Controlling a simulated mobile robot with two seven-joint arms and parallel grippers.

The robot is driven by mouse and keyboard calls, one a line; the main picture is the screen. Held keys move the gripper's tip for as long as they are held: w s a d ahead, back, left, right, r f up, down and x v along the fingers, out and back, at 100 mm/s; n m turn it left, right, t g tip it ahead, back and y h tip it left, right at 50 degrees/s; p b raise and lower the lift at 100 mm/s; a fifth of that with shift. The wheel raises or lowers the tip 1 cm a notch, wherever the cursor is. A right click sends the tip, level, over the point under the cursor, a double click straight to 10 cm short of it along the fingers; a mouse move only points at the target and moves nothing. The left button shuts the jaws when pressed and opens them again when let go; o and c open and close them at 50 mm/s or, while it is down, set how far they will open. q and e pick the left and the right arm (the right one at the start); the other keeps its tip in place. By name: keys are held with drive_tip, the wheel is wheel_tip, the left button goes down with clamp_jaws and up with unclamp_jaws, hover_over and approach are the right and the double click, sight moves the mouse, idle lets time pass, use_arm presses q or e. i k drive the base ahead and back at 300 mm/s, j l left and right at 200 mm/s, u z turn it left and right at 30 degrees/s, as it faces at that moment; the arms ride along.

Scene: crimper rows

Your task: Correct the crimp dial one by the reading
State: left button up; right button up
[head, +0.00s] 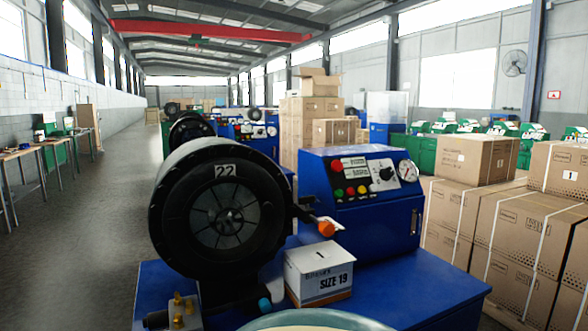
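A blue crimper stands in front of me in the head view. Its round black crimp head (180,215) bears a plate reading 22 (225,171). The blue control box (365,215) to its right has a black dial knob (387,174) on a white scale plate, whose marks are too small to read. A white carton (318,276) marked 1 and SIZE 19 sits on the blue base. Neither of my grippers is in view.
An orange-tipped lever (326,229) sticks out between crimp head and control box. A round pale-rimmed thing (318,320) is cut off at the bottom edge. Strapped cartons (495,225) are stacked at right. More crimpers (250,130) stand behind. The floor (75,240) at left is clear.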

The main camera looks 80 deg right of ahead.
sight(385, 174)
drive_tip(key=k+l+z, duration=0.25)
drive_tip(key=l+z, duration=0.15)
drive_tip(key=k+l+z, duration=0.2)
drive_tip(key=l+z, duration=0.2)
